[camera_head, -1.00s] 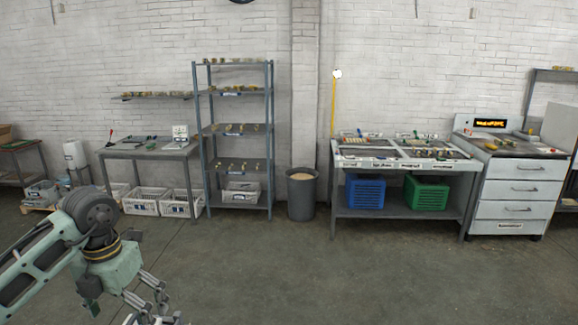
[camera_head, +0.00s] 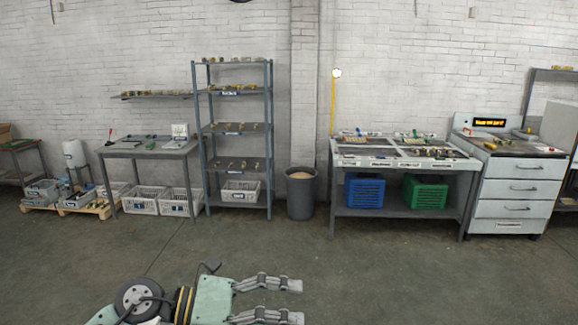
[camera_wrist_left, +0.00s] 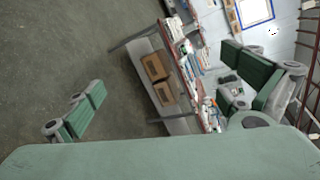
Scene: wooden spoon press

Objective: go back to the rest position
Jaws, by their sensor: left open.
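My left gripper (camera_head: 296,302) is low at the bottom of the head view, over the bare floor. Its two fingers point right and stand apart, with nothing between them. In the left wrist view the green-padded fingers (camera_wrist_left: 170,95) are wide apart and empty, with floor and a distant table behind them. My right gripper does not show in either view.
A grey workbench (camera_head: 400,208) with a blue crate (camera_head: 365,191) and a green crate (camera_head: 425,192) stands at the wall. A shelf rack (camera_head: 233,165), a bin (camera_head: 301,193), a table (camera_head: 150,150) and a drawer cabinet (camera_head: 515,190) line it too. The floor in front is clear.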

